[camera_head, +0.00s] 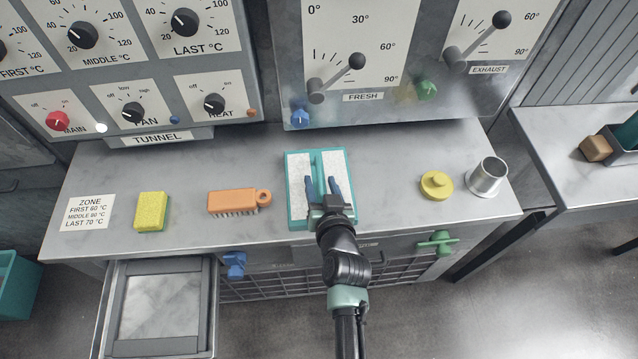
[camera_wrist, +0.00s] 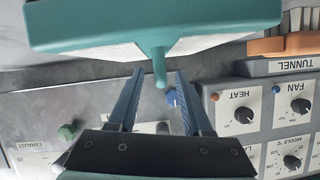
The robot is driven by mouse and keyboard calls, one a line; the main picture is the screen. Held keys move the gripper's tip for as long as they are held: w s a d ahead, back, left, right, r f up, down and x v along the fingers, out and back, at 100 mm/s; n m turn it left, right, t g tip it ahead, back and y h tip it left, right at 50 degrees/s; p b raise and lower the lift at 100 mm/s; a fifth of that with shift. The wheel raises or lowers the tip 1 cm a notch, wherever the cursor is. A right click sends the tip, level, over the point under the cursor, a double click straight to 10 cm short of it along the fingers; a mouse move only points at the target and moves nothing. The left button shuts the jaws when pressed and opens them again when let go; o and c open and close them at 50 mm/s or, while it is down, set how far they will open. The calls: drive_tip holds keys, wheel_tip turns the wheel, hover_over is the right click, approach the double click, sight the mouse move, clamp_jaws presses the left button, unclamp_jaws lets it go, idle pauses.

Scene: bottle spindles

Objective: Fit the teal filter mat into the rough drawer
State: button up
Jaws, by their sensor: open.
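The teal filter mat (camera_head: 320,153) has a teal frame, two white speckled pads and a teal centre bar. It appears to lie flat at the middle of the grey counter; its edge also fills the top of the wrist view (camera_wrist: 150,31). My gripper (camera_head: 323,183) is open over the mat's front half. In the wrist view, the stub of the centre bar (camera_wrist: 159,68) shows between my open fingertips (camera_wrist: 159,72), with gaps on both sides. A drawer (camera_head: 210,300) is pulled out at lower left, with a framed grey mottled panel inside; I see no readable name on it.
A yellow sponge (camera_head: 151,211), an orange brush (camera_head: 232,202), a yellow knobbed lid (camera_head: 436,185) and a metal cup (camera_head: 487,177) stand on the counter. Blue (camera_head: 235,264) and green (camera_head: 436,242) latches stick out along the front. Control panels rise behind.

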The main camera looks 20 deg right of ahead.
drive_tip(key=shift+w+d+f, duration=0.1)
drive_tip(key=shift+w+f, duration=0.15)
drive_tip(key=shift+w, duration=0.35)
drive_tip(key=shift+c, duration=0.2)
clamp_jaws()
